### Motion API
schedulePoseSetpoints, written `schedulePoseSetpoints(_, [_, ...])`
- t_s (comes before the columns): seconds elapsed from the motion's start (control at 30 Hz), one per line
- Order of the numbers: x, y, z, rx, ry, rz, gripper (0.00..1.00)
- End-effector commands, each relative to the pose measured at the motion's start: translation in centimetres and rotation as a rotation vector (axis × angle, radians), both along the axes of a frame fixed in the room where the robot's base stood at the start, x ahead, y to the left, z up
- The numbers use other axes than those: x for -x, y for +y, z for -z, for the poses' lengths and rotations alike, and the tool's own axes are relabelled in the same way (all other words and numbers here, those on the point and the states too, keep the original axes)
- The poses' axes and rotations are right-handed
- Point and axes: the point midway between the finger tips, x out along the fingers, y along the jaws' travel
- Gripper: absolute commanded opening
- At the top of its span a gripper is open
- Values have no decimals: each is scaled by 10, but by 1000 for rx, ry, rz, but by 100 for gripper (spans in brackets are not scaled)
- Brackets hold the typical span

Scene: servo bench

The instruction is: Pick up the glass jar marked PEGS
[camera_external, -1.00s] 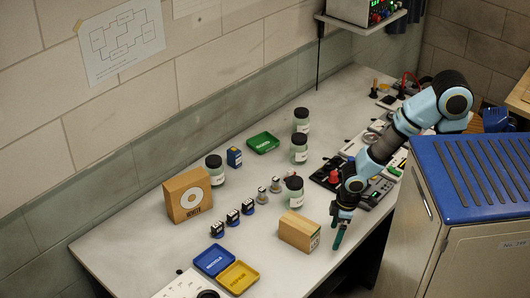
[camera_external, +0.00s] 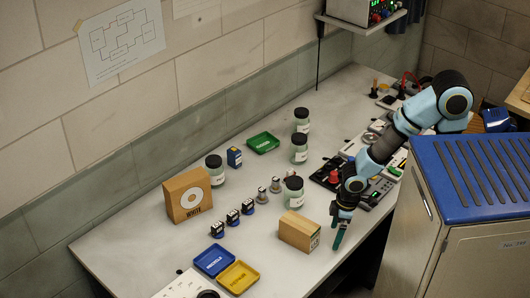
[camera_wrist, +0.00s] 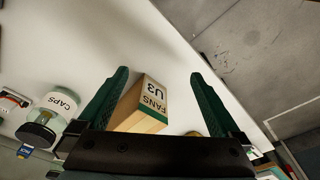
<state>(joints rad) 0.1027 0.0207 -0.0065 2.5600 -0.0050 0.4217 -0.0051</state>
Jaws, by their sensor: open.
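Several glass jars with black lids and pale green contents stand on the bench in the external view: one at the back (camera_external: 301,126), one just in front of it (camera_external: 299,158), one nearer my gripper (camera_external: 293,199) and one at the left (camera_external: 219,179). Their labels are too small to read there, so I cannot tell which is marked PEGS. In the wrist view one jar reads CAPS (camera_wrist: 60,103).
A blue-topped cabinet (camera_external: 470,180) stands right.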

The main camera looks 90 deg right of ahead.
Motion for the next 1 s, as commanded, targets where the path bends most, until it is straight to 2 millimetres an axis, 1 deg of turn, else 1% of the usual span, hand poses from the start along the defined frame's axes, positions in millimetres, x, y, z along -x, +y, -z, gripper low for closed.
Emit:
schedulePoseSetpoints(0.07, [0,0,-1,0,-1,0,100])
schedulePoseSetpoints(0.17, [-1,0,-9,0,-4,0,100])
schedulePoseSetpoints(0.5, [-1,0,-63,0,-6,1,100])
schedulePoseSetpoints(0.57, [-2,-1,-72,2,-8,2,100])
schedulePoseSetpoints(0.63, [-19,-12,-68,21,-40,16,100])
schedulePoseSetpoints(0.77, [-48,-33,-69,56,-112,34,100])
schedulePoseSetpoints(0.87, [-74,-52,-69,84,-177,50,100])
schedulePoseSetpoints(0.97, [-103,-74,-71,116,-253,64,100])
schedulePoseSetpoints(1.0, [-116,-84,-72,128,-287,69,100])
